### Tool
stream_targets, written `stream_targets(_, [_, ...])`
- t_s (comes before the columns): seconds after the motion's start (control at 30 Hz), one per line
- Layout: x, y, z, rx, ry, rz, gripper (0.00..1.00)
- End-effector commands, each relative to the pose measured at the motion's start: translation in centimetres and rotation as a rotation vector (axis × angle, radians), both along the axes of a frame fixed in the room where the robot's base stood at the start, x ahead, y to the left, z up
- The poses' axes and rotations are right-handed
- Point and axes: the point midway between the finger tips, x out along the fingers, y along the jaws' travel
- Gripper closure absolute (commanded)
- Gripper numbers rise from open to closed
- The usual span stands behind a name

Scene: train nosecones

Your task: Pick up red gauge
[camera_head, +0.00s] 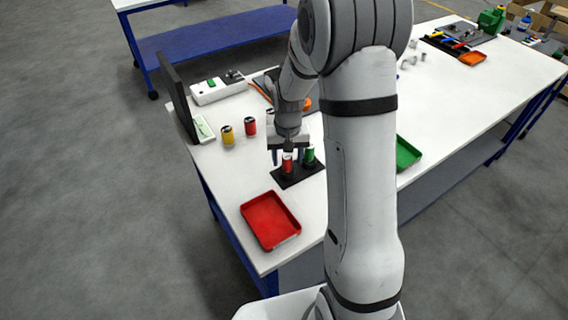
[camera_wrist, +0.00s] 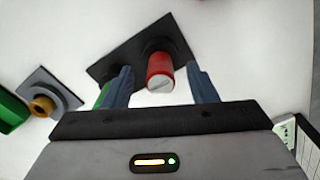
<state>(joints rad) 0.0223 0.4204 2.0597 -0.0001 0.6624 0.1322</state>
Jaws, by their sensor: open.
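The red gauge (camera_head: 287,163) is a small upright red cylinder on a black base plate (camera_head: 290,180). In the wrist view the red gauge (camera_wrist: 160,70) shows its pale round end between my fingers. My gripper (camera_head: 280,157) is over the plate, with one finger on each side of the red gauge. In the wrist view my gripper (camera_wrist: 163,88) is open, with visible gaps between both fingers and the gauge. A green gauge (camera_head: 309,155) stands on the same plate to the right. In the wrist view it is mostly hidden behind the left finger.
A red tray (camera_head: 270,220) lies at the table's front corner. A green tray (camera_head: 406,153) is right of my arm. A yellow can (camera_head: 228,135) and a red can (camera_head: 250,126) stand left of the gripper. A dark monitor (camera_head: 178,103) stands at the left edge.

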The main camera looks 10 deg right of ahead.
Motion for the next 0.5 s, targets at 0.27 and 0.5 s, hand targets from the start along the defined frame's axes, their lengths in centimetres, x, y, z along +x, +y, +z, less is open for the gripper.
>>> stream_targets(0.27, [0.0,0.0,-2.2,0.0,-0.001,-0.001,0.48])
stream_targets(0.5, [0.0,-0.1,-2.2,0.0,-0.001,-0.001,0.54])
